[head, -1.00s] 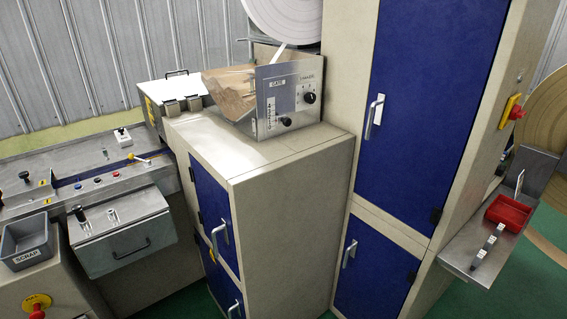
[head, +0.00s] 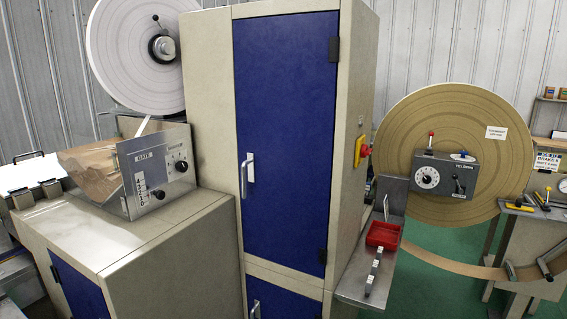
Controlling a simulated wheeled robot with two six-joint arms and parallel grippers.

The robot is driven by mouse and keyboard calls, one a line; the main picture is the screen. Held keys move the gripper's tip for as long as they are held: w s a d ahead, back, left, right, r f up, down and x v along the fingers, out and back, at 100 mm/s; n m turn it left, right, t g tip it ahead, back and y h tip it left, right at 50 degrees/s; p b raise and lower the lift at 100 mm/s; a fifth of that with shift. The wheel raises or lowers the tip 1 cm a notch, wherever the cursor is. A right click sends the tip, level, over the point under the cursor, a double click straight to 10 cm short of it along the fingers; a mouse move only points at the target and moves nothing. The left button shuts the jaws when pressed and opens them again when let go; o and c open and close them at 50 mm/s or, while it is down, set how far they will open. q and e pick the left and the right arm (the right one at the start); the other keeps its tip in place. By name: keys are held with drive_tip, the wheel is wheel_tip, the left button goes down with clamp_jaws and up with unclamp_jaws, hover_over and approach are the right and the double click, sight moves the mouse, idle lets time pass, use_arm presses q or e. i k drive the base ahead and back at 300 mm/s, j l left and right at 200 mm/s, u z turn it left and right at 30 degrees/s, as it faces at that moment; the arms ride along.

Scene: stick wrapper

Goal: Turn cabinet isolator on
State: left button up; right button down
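The tall cream cabinet (head: 218,110) with a blue door (head: 287,150) stands in the middle of the head view. On its right side face is a red rotary knob on a yellow plate (head: 359,152), which looks like the isolator. I see it at a steep angle, so its turned position cannot be told. The blue door is shut, with a pale handle (head: 247,172) at its left edge. Neither of my grippers is in view.
A steel shelf (head: 352,283) with a red tray (head: 383,235) and several small dark items juts out right of the cabinet, below the isolator. A large brown reel (head: 450,115) with a grey control box (head: 443,177) stands behind. Green floor (head: 425,275) shows at right.

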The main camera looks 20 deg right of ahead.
sight(365, 151)
drive_tip(key=z, duration=1.15)
drive_tip(key=u, duration=0.25)
drive_tip(key=i+l+u, duration=0.15)
drive_tip(key=u, duration=0.25)
drive_tip(key=i+l+u, duration=0.1)
drive_tip(key=l+u, duration=0.25)
drive_tip(key=i+l+u, duration=0.1)
drive_tip(key=u, duration=0.3)
drive_tip(key=l+u, duration=0.55)
drive_tip(key=l, duration=0.45)
drive_tip(key=l+u, duration=0.1)
drive_tip(key=l, duration=0.5)
drive_tip(key=l+u, duration=0.15)
drive_tip(key=l, duration=0.5)
drive_tip(key=k+l+u, duration=0.15)
drive_tip(key=l, duration=0.4)
drive_tip(key=k+l+u, duration=0.15)
drive_tip(key=l, duration=0.45)
